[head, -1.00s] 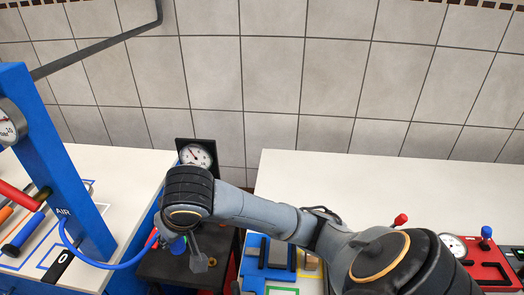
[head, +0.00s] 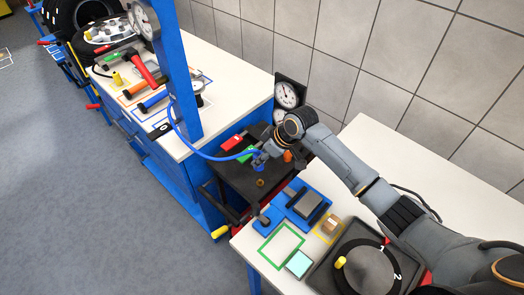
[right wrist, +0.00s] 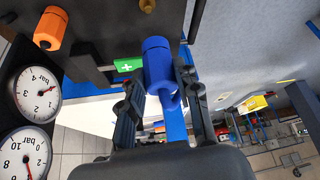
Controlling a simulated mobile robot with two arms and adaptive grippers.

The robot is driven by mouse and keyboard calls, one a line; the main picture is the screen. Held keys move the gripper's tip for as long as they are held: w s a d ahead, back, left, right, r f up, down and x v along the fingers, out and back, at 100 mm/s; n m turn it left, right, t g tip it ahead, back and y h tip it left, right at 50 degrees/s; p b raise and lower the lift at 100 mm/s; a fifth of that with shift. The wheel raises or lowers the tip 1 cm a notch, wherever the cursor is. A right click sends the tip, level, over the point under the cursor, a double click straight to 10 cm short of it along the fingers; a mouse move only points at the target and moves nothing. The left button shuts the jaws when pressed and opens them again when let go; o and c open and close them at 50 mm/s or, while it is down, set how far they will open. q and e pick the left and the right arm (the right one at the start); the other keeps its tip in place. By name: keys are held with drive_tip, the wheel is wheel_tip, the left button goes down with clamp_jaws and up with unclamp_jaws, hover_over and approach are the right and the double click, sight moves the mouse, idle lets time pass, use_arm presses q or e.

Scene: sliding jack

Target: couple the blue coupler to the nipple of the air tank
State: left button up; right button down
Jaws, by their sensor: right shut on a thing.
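My right gripper (head: 259,158) is over the dark stand between the two benches. It is shut on the blue coupler (right wrist: 158,62), which sits between its fingers in the right wrist view. The coupler shows small in the head view (head: 258,167), with the blue air hose (head: 195,148) running from it to the blue post. A small brass fitting (head: 261,183), perhaps the nipple, is on the dark stand, apart from the coupler. A brass piece (right wrist: 148,5) also shows at the top edge of the right wrist view. I cannot tell which part is the air tank. My left gripper is not in view.
Two dial gauges (head: 286,95) stand behind the gripper. An orange cylinder (head: 287,156), a red block (head: 231,143) and a green block (head: 247,153) are close by. The tool bench (head: 228,92) is left, the other white bench (head: 400,150) right.

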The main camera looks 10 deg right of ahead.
sight(263, 168)
drive_tip(key=shift+d, duration=0.2)
drive_tip(key=shift+s, duration=0.1)
drive_tip(key=shift+p, duration=0.35)
wheel_tip(263, 168, down, 2)
drive_tip(key=shift+f+b, duration=0.1)
drive_tip(key=shift+b, duration=0.65)
drive_tip(key=shift+f+b, duration=1.1)
drive_tip(key=shift+f, duration=0.8)
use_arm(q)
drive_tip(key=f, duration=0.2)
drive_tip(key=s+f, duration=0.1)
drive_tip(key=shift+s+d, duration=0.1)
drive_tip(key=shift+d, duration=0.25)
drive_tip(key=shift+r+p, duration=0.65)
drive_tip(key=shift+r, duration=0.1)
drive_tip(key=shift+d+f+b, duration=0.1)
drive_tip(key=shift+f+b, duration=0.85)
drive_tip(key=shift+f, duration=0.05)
use_arm(e)
drive_tip(key=shift+s+f, duration=0.1)
drive_tip(key=shift+f, duration=1.45)
